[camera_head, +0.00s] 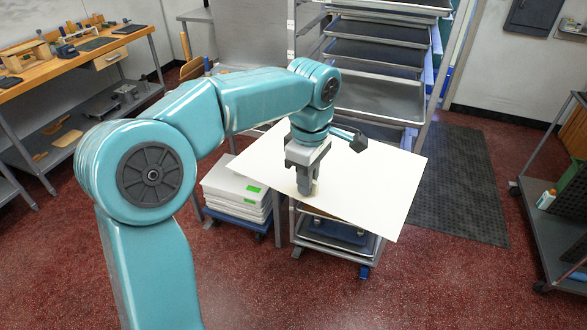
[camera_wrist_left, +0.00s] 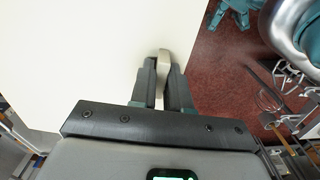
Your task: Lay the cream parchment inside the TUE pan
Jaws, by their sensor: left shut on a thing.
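The cream parchment (camera_head: 375,175) is a large flat pale sheet, spread out over a low metal trolley in the head view. It also fills the upper left of the left wrist view (camera_wrist_left: 70,60). My left gripper (camera_head: 308,190) points down at the sheet's near left part and is shut on it; its fingers (camera_wrist_left: 164,82) lie at the sheet's edge in the wrist view. A metal pan (camera_head: 345,244) shows partly below the sheet in the trolley. I can read no TUE label, so I cannot tell which pan is that one. My right gripper is out of view.
A tall rack with several metal trays (camera_head: 385,97) stands just behind the sheet. A stack of white boxes with green labels (camera_head: 232,185) is at left of the trolley. A wooden workbench (camera_head: 75,62) is far left. A dark mat (camera_head: 465,185) lies at right on clear floor.

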